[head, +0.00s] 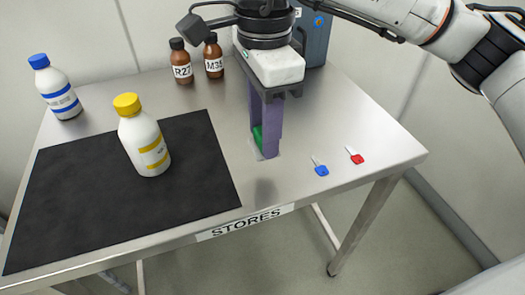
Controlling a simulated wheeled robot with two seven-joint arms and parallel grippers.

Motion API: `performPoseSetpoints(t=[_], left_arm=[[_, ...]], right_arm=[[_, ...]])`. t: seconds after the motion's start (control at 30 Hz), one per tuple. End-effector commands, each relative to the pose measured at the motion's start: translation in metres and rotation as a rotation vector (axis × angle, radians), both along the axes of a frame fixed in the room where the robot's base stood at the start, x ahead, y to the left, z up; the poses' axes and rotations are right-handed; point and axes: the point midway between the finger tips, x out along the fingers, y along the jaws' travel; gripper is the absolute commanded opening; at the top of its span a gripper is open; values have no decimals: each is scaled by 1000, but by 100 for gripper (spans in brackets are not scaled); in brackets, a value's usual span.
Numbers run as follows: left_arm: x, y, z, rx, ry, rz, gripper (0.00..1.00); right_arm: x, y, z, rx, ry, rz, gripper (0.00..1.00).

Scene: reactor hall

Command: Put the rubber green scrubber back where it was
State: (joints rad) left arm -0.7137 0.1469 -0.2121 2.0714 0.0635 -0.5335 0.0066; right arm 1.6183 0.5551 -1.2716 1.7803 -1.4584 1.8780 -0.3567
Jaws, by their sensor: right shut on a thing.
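The green scrubber (257,138) is low between the fingers of my right gripper (264,150), mostly hidden by the purple fingers. My right gripper points down and is shut on the scrubber, at or just above the steel table top (290,130), to the right of the black mat (205,150). I cannot tell whether the scrubber touches the table. A pale patch shows beside the fingertips. My left gripper is not in view.
On the mat stands a yellow-capped white bottle (143,140). A blue-capped bottle (58,90) stands at the left. Brown bottles R27 (182,65) and M35 (213,58) stand at the back. A blue key (321,170) and a red key (356,157) lie right of my gripper.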

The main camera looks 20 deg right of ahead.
Motion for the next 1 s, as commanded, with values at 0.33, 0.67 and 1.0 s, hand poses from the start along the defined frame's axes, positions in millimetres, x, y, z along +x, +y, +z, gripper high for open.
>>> performPoseSetpoints(t=[0.33,0.67,1.0], left_arm=[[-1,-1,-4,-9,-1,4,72],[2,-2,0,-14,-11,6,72],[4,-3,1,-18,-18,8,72]], right_arm=[[0,0,-48,-1,2,-1,16],[0,0,-54,0,-1,-2,16],[0,0,-56,0,-1,-1,55]])
